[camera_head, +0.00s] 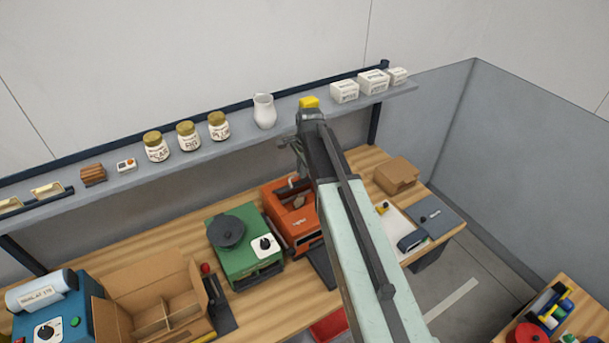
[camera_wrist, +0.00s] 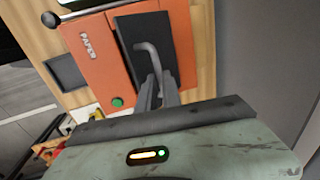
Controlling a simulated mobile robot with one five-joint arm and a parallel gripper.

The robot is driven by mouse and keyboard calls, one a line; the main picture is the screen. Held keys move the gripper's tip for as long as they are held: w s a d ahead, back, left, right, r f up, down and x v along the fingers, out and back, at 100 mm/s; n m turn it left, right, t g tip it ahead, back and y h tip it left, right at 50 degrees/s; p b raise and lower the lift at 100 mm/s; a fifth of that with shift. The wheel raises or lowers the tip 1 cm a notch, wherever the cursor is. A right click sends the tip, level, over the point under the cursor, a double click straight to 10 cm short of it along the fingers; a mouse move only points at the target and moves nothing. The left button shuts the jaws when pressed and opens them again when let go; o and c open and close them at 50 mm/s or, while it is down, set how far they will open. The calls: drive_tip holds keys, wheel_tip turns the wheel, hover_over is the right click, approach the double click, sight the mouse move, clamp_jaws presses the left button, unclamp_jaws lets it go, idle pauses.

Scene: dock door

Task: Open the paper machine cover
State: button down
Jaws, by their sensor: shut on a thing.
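The paper machine (camera_head: 289,207) is an orange box on the wooden bench in the head view, partly hidden by my arm. In the wrist view the orange machine (camera_wrist: 92,62) carries the label PAPER and a green button. Its dark cover panel (camera_wrist: 135,25) has a bent grey handle (camera_wrist: 150,52). My gripper (camera_wrist: 158,84) is shut on the handle, around its lower part. The head view shows my gripper (camera_head: 297,160) above the machine, small and partly hidden by the wrist. I cannot tell how far the cover is raised.
A green machine (camera_head: 240,262) stands close on the left, with an open cardboard box (camera_head: 150,290) beyond it. A cardboard package (camera_head: 397,174) lies to the right. A shelf (camera_head: 200,148) with jars, a white jug (camera_head: 264,110) and boxes runs behind my wrist.

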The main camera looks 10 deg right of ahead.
drive_tip(key=shift+w+a+r, duration=0.2)
drive_tip(key=shift+w, duration=0.45)
drive_tip(key=c, duration=1.8)
unclamp_jaws()
drive_tip(key=shift+o, duration=1.4)
drive_tip(key=shift+w+f, duration=0.2)
drive_tip(key=shift+w, duration=0.05)
drive_tip(key=shift+s, duration=0.1)
drive_tip(key=shift+s+r, duration=0.1)
